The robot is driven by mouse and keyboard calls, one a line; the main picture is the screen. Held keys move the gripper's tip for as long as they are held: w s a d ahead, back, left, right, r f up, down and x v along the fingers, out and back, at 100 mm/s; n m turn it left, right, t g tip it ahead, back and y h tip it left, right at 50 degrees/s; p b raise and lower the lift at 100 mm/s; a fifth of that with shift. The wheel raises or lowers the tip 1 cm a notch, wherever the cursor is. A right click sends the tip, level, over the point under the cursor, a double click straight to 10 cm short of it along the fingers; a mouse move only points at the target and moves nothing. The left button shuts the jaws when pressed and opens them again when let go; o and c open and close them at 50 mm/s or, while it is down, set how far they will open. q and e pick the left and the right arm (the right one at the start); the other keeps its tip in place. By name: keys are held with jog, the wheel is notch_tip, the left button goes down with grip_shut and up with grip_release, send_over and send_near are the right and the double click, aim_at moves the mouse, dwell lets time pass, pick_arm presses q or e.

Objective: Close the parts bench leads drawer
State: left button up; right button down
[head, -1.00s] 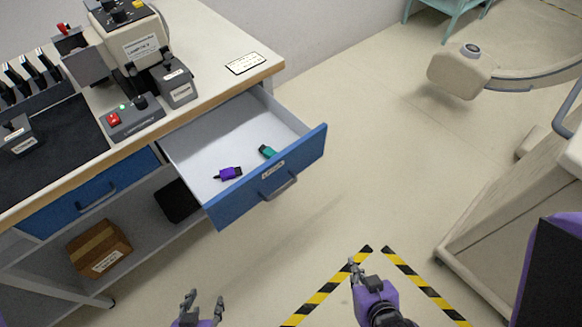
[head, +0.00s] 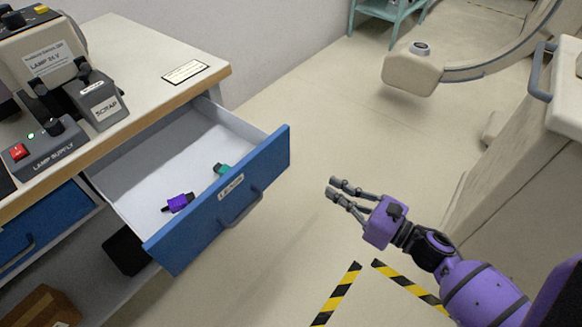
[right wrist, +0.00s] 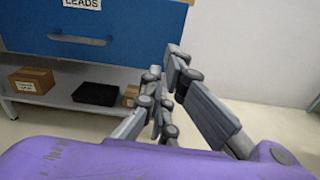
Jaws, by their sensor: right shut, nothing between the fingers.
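The leads drawer (head: 268,165) is pulled out of the bench, with a blue front, a grey bar handle (head: 241,209) and a white label. A purple connector (head: 179,203) and a teal connector (head: 221,169) lie inside it. My right gripper (head: 333,188) is shut and empty, to the right of the drawer front and apart from it, fingers pointing toward it. In the right wrist view the blue drawer front (right wrist: 120,45) fills the upper left, with its handle (right wrist: 77,40), and the right fingers (right wrist: 165,68) are in front of its lower right part. My left gripper is not in view.
The bench top (head: 150,75) carries a lamp supply (head: 45,148), a scrap box and a white card. A cardboard box (head: 40,308) is on the shelf below. A beige cabinet (head: 520,160) stands at the right. The floor between is clear.

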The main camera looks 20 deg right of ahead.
aim_at(280, 160)
jog(key=shift+n, duration=0.3)
jog(key=p+x, duration=0.2)
jog(key=x, duration=1.1)
jog(key=shift+w+a, duration=0.3)
jog(key=shift+w, duration=0.1)
jog(key=shift+w+a, duration=0.1)
jog(key=shift+w, duration=0.05)
